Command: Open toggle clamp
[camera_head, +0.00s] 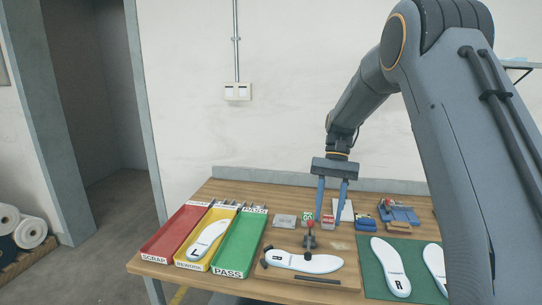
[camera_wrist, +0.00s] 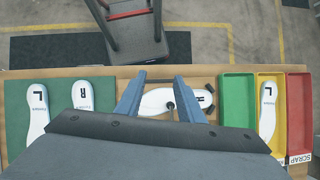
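The toggle clamp (camera_head: 309,238) stands upright on a wooden fixture board (camera_head: 345,272) at the front of the table. It has a reddish upper part and a dark lower part, and stands at a white insole (camera_head: 305,262) lying on the board. My gripper (camera_head: 331,215) points down with two blue fingers apart and nothing visible between them. In the head view it is above and slightly right of the clamp, seemingly behind it. In the wrist view my gripper (camera_wrist: 158,82) frames the insole (camera_wrist: 158,102) and the small dark clamp (camera_wrist: 171,105). The clamp's lever position is too small to tell.
Red (camera_head: 178,232), yellow (camera_head: 208,237) and green (camera_head: 241,245) trays lie at left; the yellow one holds an L insole (camera_head: 207,240). A green mat (camera_head: 374,288) with insoles lies at right. Small blocks and a blue fixture (camera_head: 398,214) stand towards the back.

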